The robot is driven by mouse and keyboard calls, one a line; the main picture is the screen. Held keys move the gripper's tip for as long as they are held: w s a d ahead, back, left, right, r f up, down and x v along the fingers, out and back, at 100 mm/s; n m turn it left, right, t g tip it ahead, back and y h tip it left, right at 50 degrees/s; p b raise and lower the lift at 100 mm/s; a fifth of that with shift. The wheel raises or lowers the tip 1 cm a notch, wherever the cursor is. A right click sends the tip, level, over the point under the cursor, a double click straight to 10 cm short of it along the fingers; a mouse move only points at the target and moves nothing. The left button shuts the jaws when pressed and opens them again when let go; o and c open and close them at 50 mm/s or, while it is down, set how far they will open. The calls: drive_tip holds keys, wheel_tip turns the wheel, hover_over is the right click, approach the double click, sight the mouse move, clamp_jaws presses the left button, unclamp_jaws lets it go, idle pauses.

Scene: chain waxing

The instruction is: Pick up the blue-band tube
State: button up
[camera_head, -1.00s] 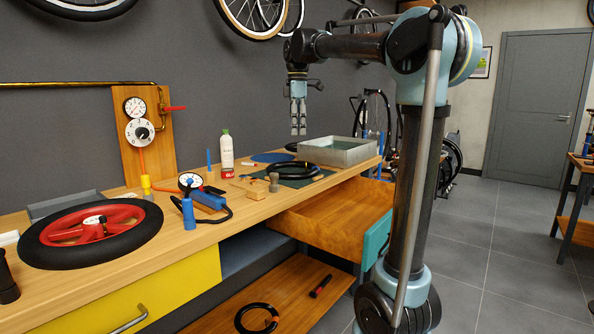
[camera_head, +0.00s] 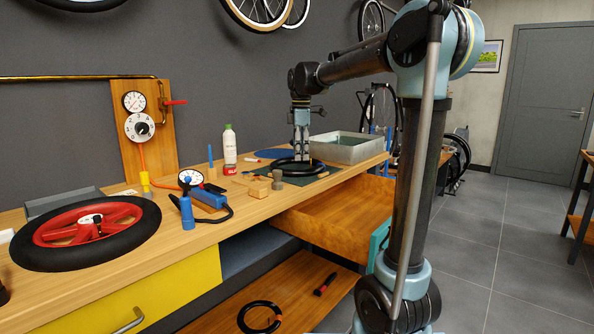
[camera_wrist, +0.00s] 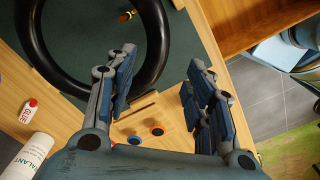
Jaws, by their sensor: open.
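A large black ring-shaped tube (camera_head: 288,167) lies on the dark green mat (camera_head: 325,174) on the bench. In the wrist view the tube (camera_wrist: 152,50) curves across the upper left, just beyond my left finger. I cannot make out a blue band on it. My gripper (camera_head: 301,158) points down over the right part of the tube, with its fingertips low near it. In the wrist view my gripper (camera_wrist: 162,60) is open with nothing between its fingers.
A metal tray (camera_head: 347,155) stands behind and right of the mat. An open drawer (camera_head: 335,215) juts out below the bench edge.

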drive_tip(key=shift+w+a+f, duration=0.1)
drive_tip(key=shift+f, duration=1.45)
drive_tip(key=shift+w+a+f, duration=0.1)
drive_tip(key=shift+f, duration=1.4)
drive_tip(key=shift+c, duration=0.3)
clamp_jaws()
